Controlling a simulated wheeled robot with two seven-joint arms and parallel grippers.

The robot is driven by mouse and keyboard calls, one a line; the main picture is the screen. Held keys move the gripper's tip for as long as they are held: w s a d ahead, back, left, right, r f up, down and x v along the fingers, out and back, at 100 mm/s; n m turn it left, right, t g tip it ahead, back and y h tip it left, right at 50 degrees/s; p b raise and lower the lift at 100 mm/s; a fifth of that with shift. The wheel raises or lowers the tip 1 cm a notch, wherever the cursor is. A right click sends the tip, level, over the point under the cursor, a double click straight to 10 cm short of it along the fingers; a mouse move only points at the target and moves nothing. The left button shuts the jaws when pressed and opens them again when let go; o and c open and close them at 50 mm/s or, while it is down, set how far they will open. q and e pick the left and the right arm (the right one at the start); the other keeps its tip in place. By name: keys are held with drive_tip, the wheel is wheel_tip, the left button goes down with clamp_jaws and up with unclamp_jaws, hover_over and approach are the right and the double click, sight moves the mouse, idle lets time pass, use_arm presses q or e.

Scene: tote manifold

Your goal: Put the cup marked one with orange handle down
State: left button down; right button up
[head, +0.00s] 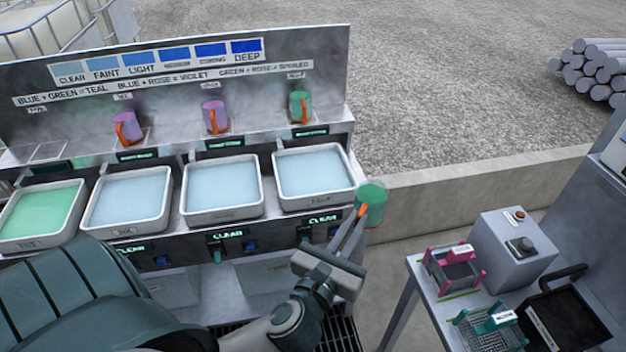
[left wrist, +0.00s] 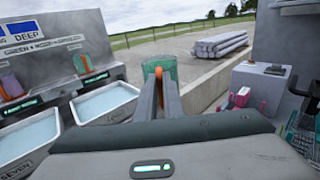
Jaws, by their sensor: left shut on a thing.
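A green cup with an orange handle (head: 372,205) is held in the air by my left gripper (head: 358,216), just right of the rightmost tray. The gripper is shut on the handle. The cup also shows in the left wrist view (left wrist: 166,66), upright or nearly so beyond the fingertips. No mark on it can be read. Three other cups with orange handles stand on the back shelf: a purple cup (head: 128,127), another purple cup (head: 214,116) and a green cup (head: 301,106). My right gripper is not in view.
Trays of liquid line the bench: a green-filled tray (head: 83,218) and pale blue ones, the rightmost tray (head: 350,180) nearest the cup. A side table at right carries a pink rack (head: 432,262), a teal rack (head: 520,330), a grey box (head: 505,250) and a black tray (head: 598,330).

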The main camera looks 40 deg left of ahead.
use_arm(q)
drive_tip(key=w+a+n+g+y+p, duration=0.4)
drive_tip(key=w+a+n+g+y, duration=0.2)
drive_tip(key=w+y, duration=0.5)
drive_tip(key=shift+w+a+r+n+p, duration=0.35)
drive_tip(key=shift+w+a+n, duration=0.55)
drive_tip(key=shift+w+n, duration=0.25)
drive_tip(key=shift+s, duration=0.1)
drive_tip(key=w+a+f+b, duration=0.1)
drive_tip(key=a+f+b, duration=0.2)
drive_tip(key=a+f, duration=0.4)
drive_tip(key=a, duration=0.4)
drive_tip(key=shift+w+a, duration=0.25)
drive_tip(key=shift+a, duration=0.05)
wheel_tip(320, 180, down, 4)
drive_tip(key=b, duration=0.3)
